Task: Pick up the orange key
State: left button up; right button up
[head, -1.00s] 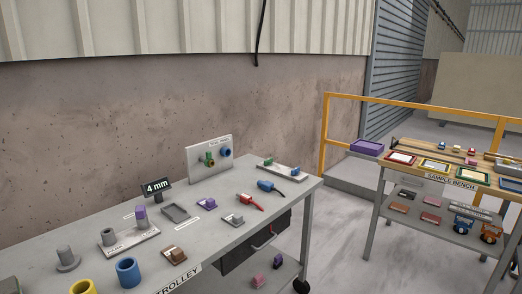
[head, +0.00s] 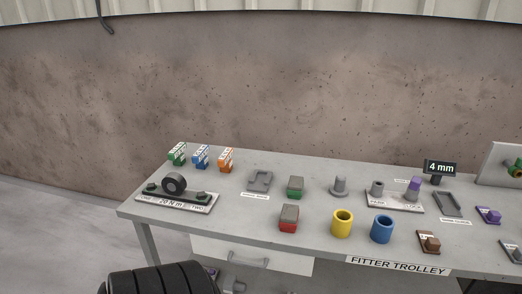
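A small orange piece (head: 226,159) with white markings stands at the back left of the grey trolley top (head: 330,170). It is the only orange item on the trolley in view; it is too small to make out a key shape. A similar blue piece (head: 201,156) and green piece (head: 177,153) stand in a row to its left, apart from it. Neither of my grippers is in view.
A plate with a black roller (head: 173,184) lies in front of the row. A grey holder (head: 259,180), red block (head: 288,218), yellow cup (head: 342,223) and blue cup (head: 382,228) are to the right. A black ribbed object (head: 162,281) is at the bottom left.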

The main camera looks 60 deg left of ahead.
aim_at(225, 163)
jog(key=u, duration=2.2)
